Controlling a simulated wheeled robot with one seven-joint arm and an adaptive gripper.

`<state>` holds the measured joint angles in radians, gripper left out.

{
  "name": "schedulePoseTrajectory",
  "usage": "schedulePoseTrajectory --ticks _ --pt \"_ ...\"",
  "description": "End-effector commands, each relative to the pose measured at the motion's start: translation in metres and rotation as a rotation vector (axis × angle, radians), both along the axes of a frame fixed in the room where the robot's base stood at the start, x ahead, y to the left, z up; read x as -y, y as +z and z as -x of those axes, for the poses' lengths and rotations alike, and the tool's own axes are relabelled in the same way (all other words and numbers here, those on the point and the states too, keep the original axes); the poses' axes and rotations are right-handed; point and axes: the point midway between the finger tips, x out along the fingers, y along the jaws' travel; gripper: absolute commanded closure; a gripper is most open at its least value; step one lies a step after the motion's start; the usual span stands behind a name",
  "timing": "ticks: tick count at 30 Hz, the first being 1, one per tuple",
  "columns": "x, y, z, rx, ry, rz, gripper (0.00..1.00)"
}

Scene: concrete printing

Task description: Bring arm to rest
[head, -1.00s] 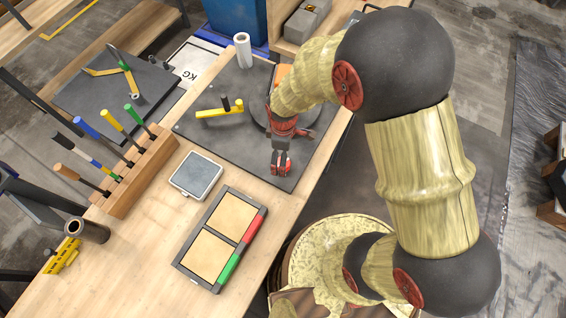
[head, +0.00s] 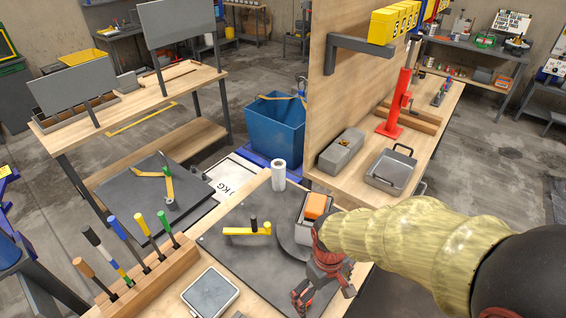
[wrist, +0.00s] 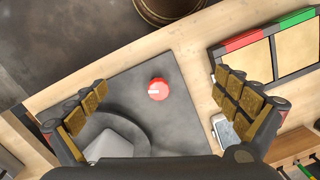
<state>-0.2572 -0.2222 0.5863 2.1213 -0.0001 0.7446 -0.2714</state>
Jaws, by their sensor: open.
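My gripper (head: 324,294) is in the lower middle of the head view, over the dark mat (head: 222,240) on the wooden bench. In the wrist view my gripper's two fingers (wrist: 160,86) are spread wide apart with nothing between the pads. A red round knob-like piece (wrist: 158,89) lies on the mat below, in the gap between the fingers as seen from the wrist. I cannot make it out in the head view, where the gripper covers that spot. My arm reaches in from the right, bent low over the bench.
On the bench are a yellow-handled tool (head: 246,231), a white roll (head: 279,175), a grey box with an orange block (head: 317,206), a tool rack (head: 150,277) and a scale (head: 210,293). A wooden partition (head: 345,95) rises behind. A blue bin (head: 275,125) stands beyond the bench.

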Motion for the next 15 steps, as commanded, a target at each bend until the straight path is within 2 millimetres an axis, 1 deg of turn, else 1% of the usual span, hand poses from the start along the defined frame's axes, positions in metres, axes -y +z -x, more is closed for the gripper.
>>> schedulePoseTrajectory --ticks 1,3,9,12,15 --pt "0.006 0.016 0.002 0.033 -0.062 -0.005 0.0" --pt "0.015 0.04 0.008 0.075 -0.151 -0.013 0.0" --pt "0.046 0.105 0.034 0.251 -0.384 -0.06 0.0" --pt "0.059 0.13 0.046 0.355 -0.441 -0.089 0.0" --pt "0.07 0.151 0.052 0.458 -0.474 -0.113 0.0"
